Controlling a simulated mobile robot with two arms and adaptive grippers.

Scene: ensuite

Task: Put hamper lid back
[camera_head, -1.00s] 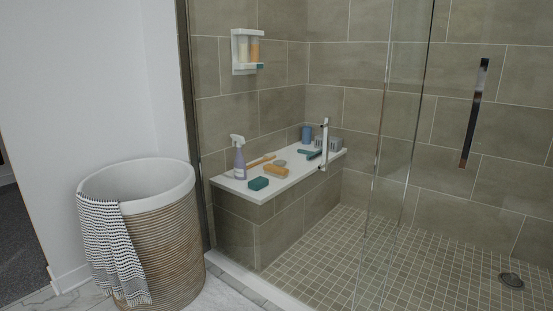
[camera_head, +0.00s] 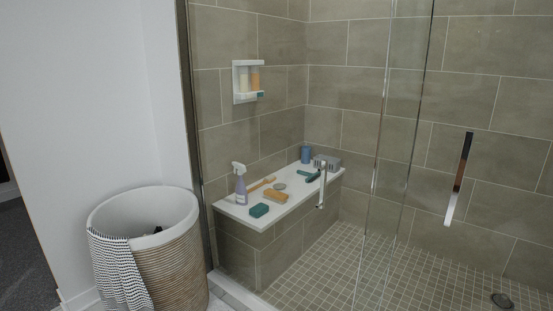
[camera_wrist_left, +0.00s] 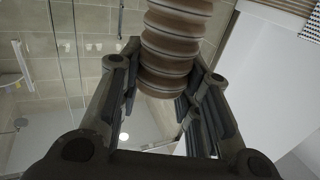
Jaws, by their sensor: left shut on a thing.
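The hamper (camera_head: 178,268) is a round basket of ribbed tan weave with a white lining (camera_head: 117,210), standing at the lower left of the head view. Its top is uncovered. A striped cloth (camera_head: 118,270) hangs over its left front side, and a small dark thing shows inside. In the left wrist view, my left gripper (camera_wrist_left: 160,92) is shut on a ribbed brown cylindrical piece (camera_wrist_left: 178,45). The weave resembles the hamper's, but I cannot tell whether it belongs to the lid. No whole lid is visible. My right gripper is in neither view.
A shower bench (camera_head: 233,211) right of the hamper carries a spray bottle (camera_head: 240,188), a green sponge (camera_head: 259,210) and several other items. A glass panel (camera_head: 400,150) with a handle (camera_head: 458,180) stands to the right. A white wall (camera_head: 80,100) is behind the hamper.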

